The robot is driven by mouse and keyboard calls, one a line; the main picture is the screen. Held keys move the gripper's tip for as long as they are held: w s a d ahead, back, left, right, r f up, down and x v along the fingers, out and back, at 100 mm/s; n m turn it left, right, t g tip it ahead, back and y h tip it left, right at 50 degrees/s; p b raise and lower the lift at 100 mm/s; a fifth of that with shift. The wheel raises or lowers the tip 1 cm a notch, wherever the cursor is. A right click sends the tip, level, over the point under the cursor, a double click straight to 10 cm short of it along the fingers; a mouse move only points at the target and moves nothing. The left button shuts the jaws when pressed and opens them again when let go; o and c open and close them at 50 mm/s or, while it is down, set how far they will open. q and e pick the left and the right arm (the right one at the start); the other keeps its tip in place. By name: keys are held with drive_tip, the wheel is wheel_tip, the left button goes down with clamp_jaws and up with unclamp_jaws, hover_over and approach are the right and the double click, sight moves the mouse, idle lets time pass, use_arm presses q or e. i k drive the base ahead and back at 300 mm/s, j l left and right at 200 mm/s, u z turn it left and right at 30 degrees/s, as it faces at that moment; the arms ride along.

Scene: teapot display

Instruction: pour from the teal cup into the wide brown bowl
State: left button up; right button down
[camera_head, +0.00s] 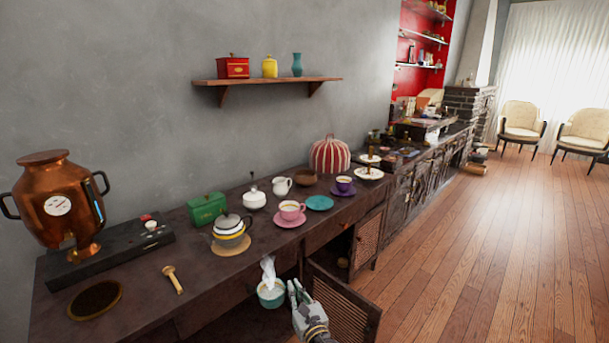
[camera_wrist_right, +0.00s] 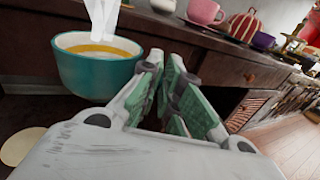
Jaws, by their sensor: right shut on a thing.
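The teal cup (camera_head: 271,297) is in front of the counter's front edge, near the open cabinet door. In the right wrist view the teal cup (camera_wrist_right: 98,78) looks upright, with yellowish-brown contents and a white wispy shape rising from it. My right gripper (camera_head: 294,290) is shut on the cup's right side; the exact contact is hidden. Its fingers (camera_wrist_right: 168,85) are close together in the wrist view. A brown bowl (camera_head: 305,178) stands at the back of the counter, between the white creamer and the striped cover. My left gripper is not in view.
On the counter (camera_head: 205,300) stand a copper samovar (camera_head: 60,215), a teapot (camera_head: 229,230), a green box (camera_head: 206,208), a pink cup (camera_head: 291,209), a teal saucer (camera_head: 320,203) and a purple cup (camera_head: 344,184). A cabinet door (camera_head: 343,303) hangs open beside my right gripper.

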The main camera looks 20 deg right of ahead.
sight(306, 178)
drive_tip(key=l+u, duration=0.1)
drive_tip(key=l, duration=0.25)
drive_tip(key=k+l+u, duration=0.15)
drive_tip(key=l, duration=0.25)
drive_tip(key=k+l+u, duration=0.1)
drive_tip(key=l, duration=0.25)
drive_tip(key=k+l+u, duration=0.15)
drive_tip(key=l, duration=0.2)
drive_tip(key=l+u, duration=0.15)
drive_tip(key=l, duration=0.3)
drive_tip(key=k+l+u, duration=0.1)
drive_tip(key=l, duration=0.3)
drive_tip(key=k+l+u, duration=0.15)
drive_tip(key=l, duration=0.25)
drive_tip(key=l+u, duration=0.1)
drive_tip(key=l, duration=0.35)
drive_tip(key=k+l+u, duration=0.15)
drive_tip(key=l, duration=0.25)
drive_tip(key=l+u, duration=0.1)
drive_tip(key=l, duration=0.3)
drive_tip(key=l+u, duration=0.25)
drive_tip(key=l, duration=0.45)
drive_tip(key=k+l+u, duration=0.2)
drive_tip(key=l, duration=0.45)
drive_tip(key=i, duration=0.05)
